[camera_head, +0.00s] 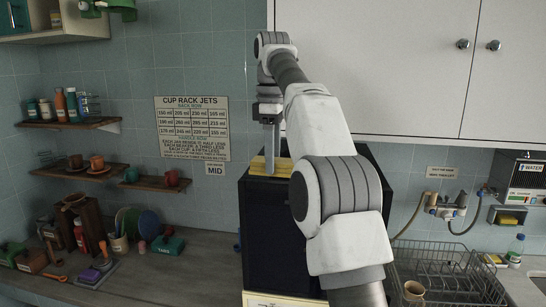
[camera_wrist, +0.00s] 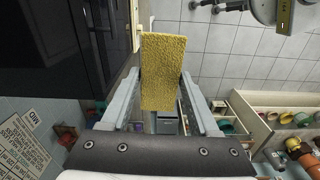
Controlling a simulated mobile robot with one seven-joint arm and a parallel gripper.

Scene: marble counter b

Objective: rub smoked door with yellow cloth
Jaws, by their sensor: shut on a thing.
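A yellow cloth (camera_wrist: 163,62) with a rough, spongy texture is between the two fingers of my gripper (camera_wrist: 162,90) in the wrist view. My gripper is shut on it. In the head view, my gripper (camera_head: 271,165) points down at the top left of a black cabinet, and the yellow cloth (camera_head: 257,166) shows beside its fingers. A dark, glossy panel, apparently the smoked door (camera_wrist: 62,45), fills the upper left of the wrist view, close to the cloth. I cannot tell whether they touch. My arm hides the right of the black cabinet (camera_head: 268,235).
A white wall cupboard (camera_head: 370,60) hangs above and behind my arm. A wire dish rack (camera_head: 445,270) with a cup stands to the right. Shelves with cups and bottles (camera_head: 75,123) are on the left wall.

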